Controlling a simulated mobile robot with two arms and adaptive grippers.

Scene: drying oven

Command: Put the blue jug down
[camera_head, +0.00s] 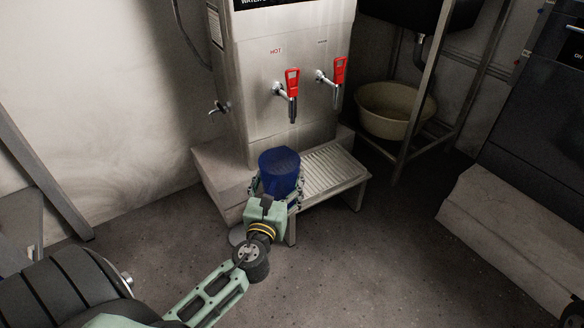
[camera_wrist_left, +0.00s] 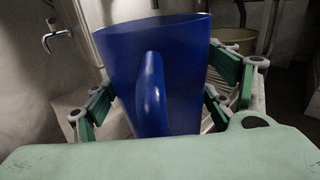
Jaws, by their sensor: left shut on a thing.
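The blue jug (camera_head: 279,168) is upright at the end of my left arm, in front of the steel water dispenser (camera_head: 300,100). My left gripper (camera_head: 275,190) is shut on the jug from its near side. In the left wrist view the jug (camera_wrist_left: 175,75) stands between the green and grey fingers, with its handle towards the camera. The jug's bottom is hidden by the gripper, so I cannot tell whether it touches the slatted metal stand (camera_head: 335,168) beside it. My right gripper is not in view.
Two red-handled taps (camera_head: 292,82) (camera_head: 339,72) stick out above the stand. A small side tap (camera_head: 219,107) is on the left. A beige basin (camera_head: 395,110) sits on a rack at the right. The floor (camera_head: 370,260) in front is clear.

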